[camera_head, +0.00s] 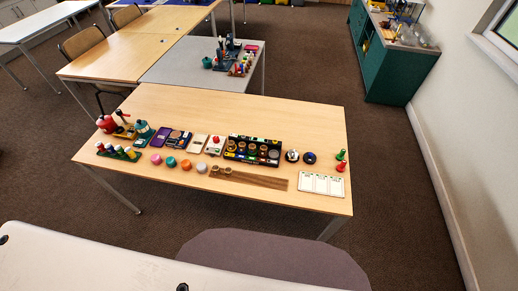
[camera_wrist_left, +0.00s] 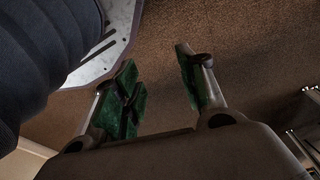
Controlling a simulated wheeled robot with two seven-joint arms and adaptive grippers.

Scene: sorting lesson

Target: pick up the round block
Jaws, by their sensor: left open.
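Several small round coloured pieces stand in a row near the front edge of the wooden table (camera_head: 140,178) in the head view: a pink one (camera_head: 156,159), a teal one (camera_head: 170,162), an orange one (camera_head: 186,164) and a whitish one (camera_head: 202,167). I cannot tell which thing is the round block. My left gripper (camera_wrist_left: 160,85) shows in the left wrist view with its green-padded fingers apart and nothing between them. My right gripper is not in view.
A black tray (camera_head: 228,153) of cylinders, a wooden strip (camera_head: 250,179), a white card (camera_head: 321,184), and red and green pegs (camera_head: 340,161) share the table. A grey-purple chair (camera_head: 270,258) stands before it. Carpet is open to the right, beside a green cabinet (camera_head: 395,72).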

